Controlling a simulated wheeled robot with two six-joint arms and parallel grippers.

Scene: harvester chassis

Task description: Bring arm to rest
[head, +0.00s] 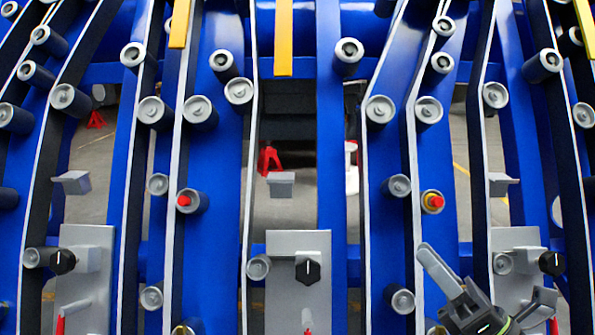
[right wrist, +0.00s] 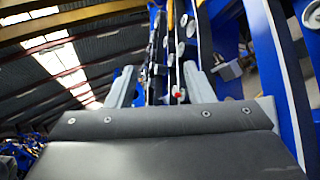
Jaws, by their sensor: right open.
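My right gripper (head: 486,279) is at the lower right of the head view, in front of the blue chassis (head: 222,155). Its two grey fingers are spread apart with nothing between them. In the right wrist view the same fingers (right wrist: 160,86) stand apart, with blue chassis parts and rollers beyond them. The right gripper is close to the right grey plate (head: 519,240) and its bracket; I cannot tell whether it touches them. My left gripper does not show in either view.
Grey rollers (head: 239,91) stick out along the blue rails. Red-tipped pins (head: 184,200) stand on two of them. Grey plates with black knobs (head: 308,268) sit along the bottom. A red stand (head: 269,160) is on the floor behind. The right wrist view shows open space under the roof at left.

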